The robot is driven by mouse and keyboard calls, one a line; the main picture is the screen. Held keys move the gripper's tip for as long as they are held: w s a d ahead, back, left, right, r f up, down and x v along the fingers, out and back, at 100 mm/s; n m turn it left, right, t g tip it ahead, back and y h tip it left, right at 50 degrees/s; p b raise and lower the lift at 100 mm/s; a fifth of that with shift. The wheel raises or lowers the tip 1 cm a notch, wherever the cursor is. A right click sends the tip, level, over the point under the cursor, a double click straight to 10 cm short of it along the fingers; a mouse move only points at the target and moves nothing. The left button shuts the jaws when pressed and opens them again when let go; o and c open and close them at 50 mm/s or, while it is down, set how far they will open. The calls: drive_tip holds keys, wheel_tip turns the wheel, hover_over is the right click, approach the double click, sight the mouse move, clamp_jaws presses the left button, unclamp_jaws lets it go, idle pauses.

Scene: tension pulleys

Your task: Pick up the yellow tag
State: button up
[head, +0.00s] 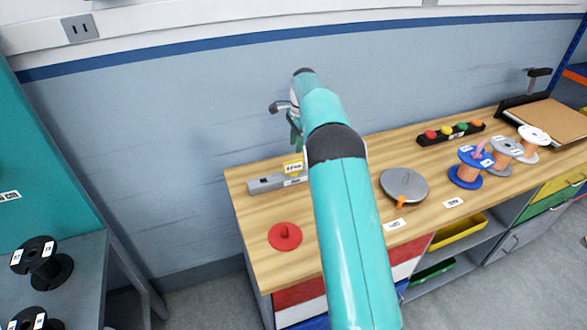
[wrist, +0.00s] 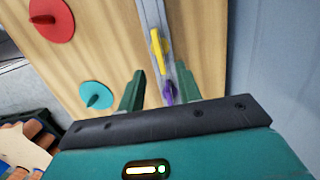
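The yellow tag (head: 293,167) stands at the grey rail (head: 268,184) on the left part of the wooden workbench. In the wrist view the yellow tag (wrist: 157,46) shows as an upright yellow strip on the rail, with a purple piece (wrist: 168,93) nearer me on the same rail. My gripper (wrist: 160,70) is open, its two fingers apart on either side of the rail's line in the picture. The yellow tag appears beyond the fingertips, with nothing visibly gripped. In the head view my arm hides part of the gripper and the bench behind it.
A red disc (head: 285,236) with a peg lies on the bench's front left; a teal disc (wrist: 97,95) shows in the wrist view. A round grey plate (head: 404,186), spools (head: 468,167) and a dark tray with coloured knobs (head: 450,132) stand right. The wall (head: 200,110) rises behind the bench.

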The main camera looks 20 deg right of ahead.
sight(294, 161)
drive_tip(key=f, duration=0.6)
drive_tip(key=a+f, duration=0.1)
drive_tip(key=f, duration=0.1)
drive_tip(key=shift+f, duration=0.4)
clamp_jaws()
